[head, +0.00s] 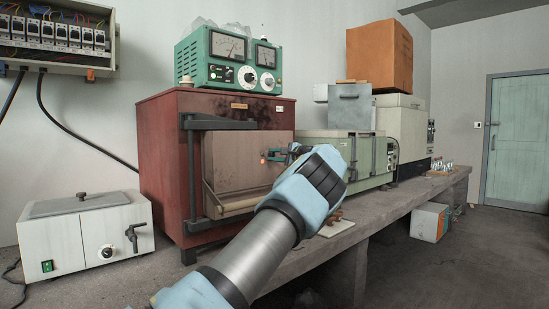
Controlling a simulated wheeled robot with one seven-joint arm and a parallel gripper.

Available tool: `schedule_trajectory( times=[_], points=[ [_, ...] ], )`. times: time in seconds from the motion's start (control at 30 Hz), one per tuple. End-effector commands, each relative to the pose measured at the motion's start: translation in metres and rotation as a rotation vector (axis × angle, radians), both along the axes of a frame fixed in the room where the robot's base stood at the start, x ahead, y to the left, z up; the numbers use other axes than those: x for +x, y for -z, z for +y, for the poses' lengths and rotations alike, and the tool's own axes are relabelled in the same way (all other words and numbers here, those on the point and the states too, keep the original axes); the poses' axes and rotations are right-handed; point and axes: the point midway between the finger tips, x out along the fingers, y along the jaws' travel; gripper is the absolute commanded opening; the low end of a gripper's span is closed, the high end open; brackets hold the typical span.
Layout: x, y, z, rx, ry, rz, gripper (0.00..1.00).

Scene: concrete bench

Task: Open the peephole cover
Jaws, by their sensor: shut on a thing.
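A dark red box furnace (165,150) stands on the bench, with a pale brownish front door (235,175) that is closed. My gripper (272,155) is at the right side of this door, seen from behind and partly hidden by my own wrist. It is shut on a small dark part at the door, which appears to be the peephole cover (268,152). A small orange-red spot (263,161) shows just left of the fingertips. I cannot tell whether it is the peephole or a knob. How far the cover is turned is too small to tell.
A dark bracket (190,175) and a long handle bar (240,205) stand out from the furnace front. A green meter unit (228,58) sits on top. A white bath (88,235) is at left, a green box oven (345,160) at right.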

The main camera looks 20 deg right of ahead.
Motion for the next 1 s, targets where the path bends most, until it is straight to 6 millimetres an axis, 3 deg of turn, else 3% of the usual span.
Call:
schedule_trajectory(
  times=[0.23, 0.27, 0.53, 0.83, 1.0],
  points=[
    [0.000, 0.000, 0.000, 0.001, -0.001, 0.001, 0.00],
    [0.000, 0.000, 0.000, 0.001, -0.001, 0.001, 0.28],
    [0.000, 0.000, 0.000, 0.001, -0.001, 0.001, 0.57],
    [-0.003, 0.000, -0.002, 0.001, 0.000, 0.000, 0.57],
    [-0.023, 0.001, -0.012, 0.001, 0.002, 0.001, 0.57]
  ],
)
